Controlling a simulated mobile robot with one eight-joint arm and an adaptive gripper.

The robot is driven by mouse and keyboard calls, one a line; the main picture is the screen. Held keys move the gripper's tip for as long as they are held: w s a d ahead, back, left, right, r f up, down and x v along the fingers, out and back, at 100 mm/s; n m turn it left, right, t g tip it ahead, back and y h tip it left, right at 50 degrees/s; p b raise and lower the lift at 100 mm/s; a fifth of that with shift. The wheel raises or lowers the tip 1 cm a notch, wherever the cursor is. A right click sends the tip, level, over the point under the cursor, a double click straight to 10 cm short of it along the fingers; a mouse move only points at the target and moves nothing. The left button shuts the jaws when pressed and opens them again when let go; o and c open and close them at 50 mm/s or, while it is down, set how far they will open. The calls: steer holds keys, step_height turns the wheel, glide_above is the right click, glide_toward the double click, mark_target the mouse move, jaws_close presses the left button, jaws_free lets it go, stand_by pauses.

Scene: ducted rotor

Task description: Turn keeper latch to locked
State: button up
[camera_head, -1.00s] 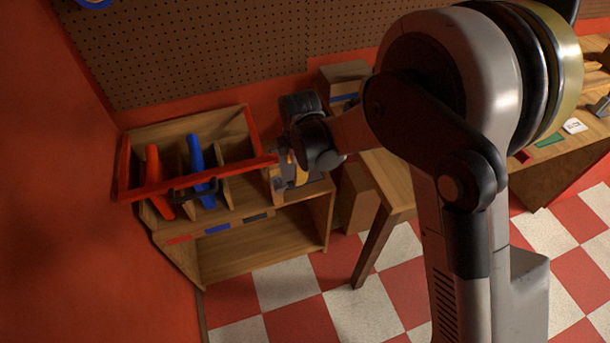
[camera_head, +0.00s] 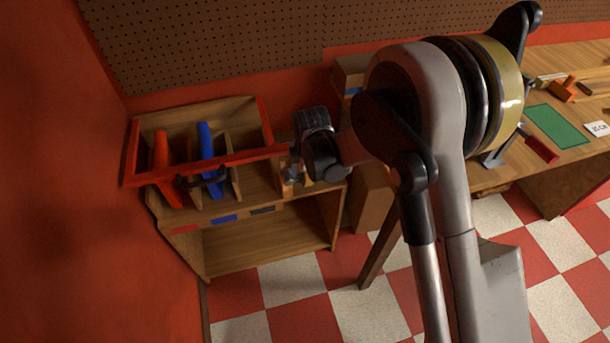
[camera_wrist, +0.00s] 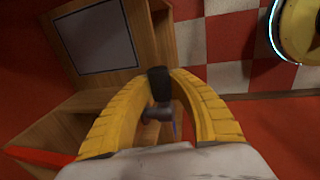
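My gripper (camera_wrist: 161,86) has its two yellow fingers drawn together at the tips, one on each side of a small black piece with a dark grey stem below it. This piece appears to be the keeper latch (camera_wrist: 158,88); its locked or unlocked position cannot be told. In the head view my gripper is at the right end of the red bar (camera_head: 240,157) on the wooden rack (camera_head: 270,245), mostly hidden behind my dark wrist. A red handle (camera_head: 161,165) and a blue handle (camera_head: 207,150) stand in the rack's slots behind the bar.
A wooden workbench (camera_head: 575,145) with a green mat (camera_head: 556,126) and small parts stands at the right. The red wall closes the left side. The checkered floor (camera_head: 350,317) in front is clear.

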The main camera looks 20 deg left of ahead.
jaws_close()
steer(key=shift+s, duration=0.1)
steer(key=shift+r+t+h, duration=0.35)
steer(key=shift+t+h, duration=0.15)
steer(key=shift+h, duration=0.2)
steer(key=o, duration=0.8)
jaws_free()
steer(key=shift+o, duration=0.2)
